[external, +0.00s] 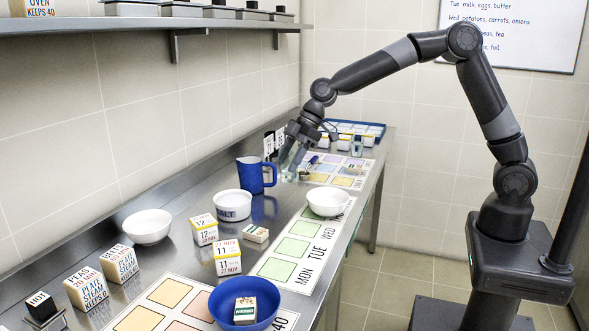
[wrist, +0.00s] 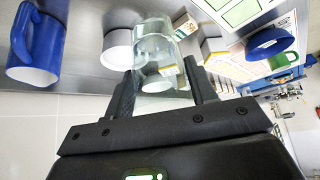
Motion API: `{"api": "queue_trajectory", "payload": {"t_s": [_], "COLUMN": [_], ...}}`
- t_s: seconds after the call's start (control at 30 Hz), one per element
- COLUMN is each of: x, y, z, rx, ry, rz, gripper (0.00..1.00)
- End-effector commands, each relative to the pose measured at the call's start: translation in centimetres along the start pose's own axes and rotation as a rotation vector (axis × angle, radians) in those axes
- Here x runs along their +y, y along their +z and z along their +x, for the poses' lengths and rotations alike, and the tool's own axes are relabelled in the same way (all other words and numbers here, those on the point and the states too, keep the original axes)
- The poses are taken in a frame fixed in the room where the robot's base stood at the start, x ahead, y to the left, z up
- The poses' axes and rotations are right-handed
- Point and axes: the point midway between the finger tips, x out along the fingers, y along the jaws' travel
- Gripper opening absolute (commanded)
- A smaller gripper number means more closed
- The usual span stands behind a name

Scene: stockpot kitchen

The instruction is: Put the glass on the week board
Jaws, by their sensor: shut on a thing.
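The glass (wrist: 155,48) is clear and sits between the two fingers of my gripper (wrist: 160,68) in the wrist view. My gripper (external: 295,158) is shut on it, low over the far part of the counter, right of the blue jug; the glass shows only faintly in the external view (external: 288,167). Whether it touches the counter, I cannot tell. The week board (external: 270,268) is a pale strip with green squares, lettered MON, TUE, WED, lying along the counter's front edge. A white bowl (external: 327,202) stands at its WED end.
The blue jug (external: 251,176) and the white SALT pot (external: 232,206) stand left of my gripper. A mat with coloured squares (external: 345,171) lies behind the week board. A blue bowl (external: 262,318) and several lettered boxes (external: 228,258) stand nearer. The MON and TUE squares look bare.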

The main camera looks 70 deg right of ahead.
Motion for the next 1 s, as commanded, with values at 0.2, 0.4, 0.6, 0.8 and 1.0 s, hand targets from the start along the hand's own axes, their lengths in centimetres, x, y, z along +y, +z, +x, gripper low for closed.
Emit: {"api": "queue_trajectory", "payload": {"t_s": [0.2, 0.4, 0.6, 0.8, 1.0], "x": [-9.2, -13.9, -16.1, -18.7, -21.3], "y": [-2.8, -3.6, -4.1, -4.9, -5.9], "z": [1.8, 2.5, 3.5, 6.7, 10.0], "rx": [-0.001, -0.002, -0.003, -0.004, -0.004], "ry": [-0.093, -0.140, -0.156, -0.158, -0.158], "rz": [-0.153, -0.231, -0.259, -0.261, -0.260], "gripper": [0.23, 0.23, 0.23, 0.23, 0.23]}}
